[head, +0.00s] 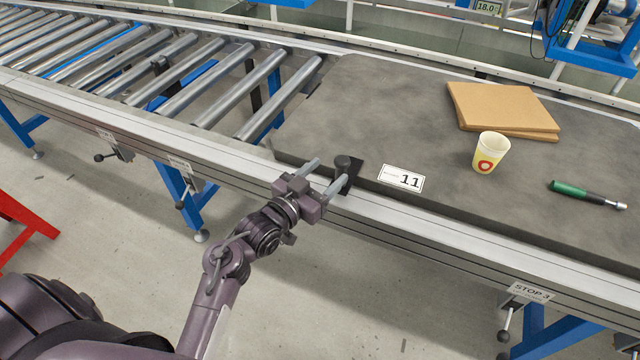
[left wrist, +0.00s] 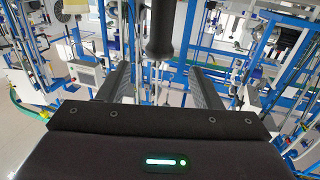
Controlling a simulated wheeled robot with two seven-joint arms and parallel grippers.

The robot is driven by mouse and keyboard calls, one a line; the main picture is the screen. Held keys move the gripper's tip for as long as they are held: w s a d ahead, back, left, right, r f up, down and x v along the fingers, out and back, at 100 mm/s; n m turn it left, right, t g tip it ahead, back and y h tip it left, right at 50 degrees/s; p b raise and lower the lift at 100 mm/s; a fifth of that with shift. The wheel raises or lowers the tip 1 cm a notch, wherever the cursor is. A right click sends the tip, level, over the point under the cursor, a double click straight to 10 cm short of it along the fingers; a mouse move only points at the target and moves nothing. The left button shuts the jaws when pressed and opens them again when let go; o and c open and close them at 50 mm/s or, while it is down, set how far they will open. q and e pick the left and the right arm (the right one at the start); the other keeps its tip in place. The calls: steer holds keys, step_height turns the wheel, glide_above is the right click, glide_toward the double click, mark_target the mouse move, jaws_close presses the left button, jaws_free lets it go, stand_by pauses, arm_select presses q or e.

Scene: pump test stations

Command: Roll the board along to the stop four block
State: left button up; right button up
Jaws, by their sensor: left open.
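The board (head: 400,110) is a wide dark grey slab lying on the roller conveyor, with a white label reading 11 (head: 402,178) on its near edge. A black knob handle (head: 343,164) stands on a dark bracket at that edge, left of the label. My left gripper (head: 332,170) is open at the handle, its fingertips on either side. In the left wrist view the dark handle (left wrist: 160,28) shows between the two fingers, with no visible grip. A STOP 3 label (head: 530,291) is on the near rail at lower right. No stop four label is readable. My right gripper is not in view.
Bare rollers (head: 200,90) run to the left. Two more labels (head: 180,164) with small levers are on the near rail, too small to read.

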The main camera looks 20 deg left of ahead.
mark_target(337, 165)
arm_select(q)
steer(key=x, duration=0.6)
steer(key=shift+w+d, duration=0.15)
steer(key=shift+w, duration=0.15)
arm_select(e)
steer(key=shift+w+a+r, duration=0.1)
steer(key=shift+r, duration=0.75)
arm_select(q)
jaws_close()
steer(key=shift+f, duration=0.1)
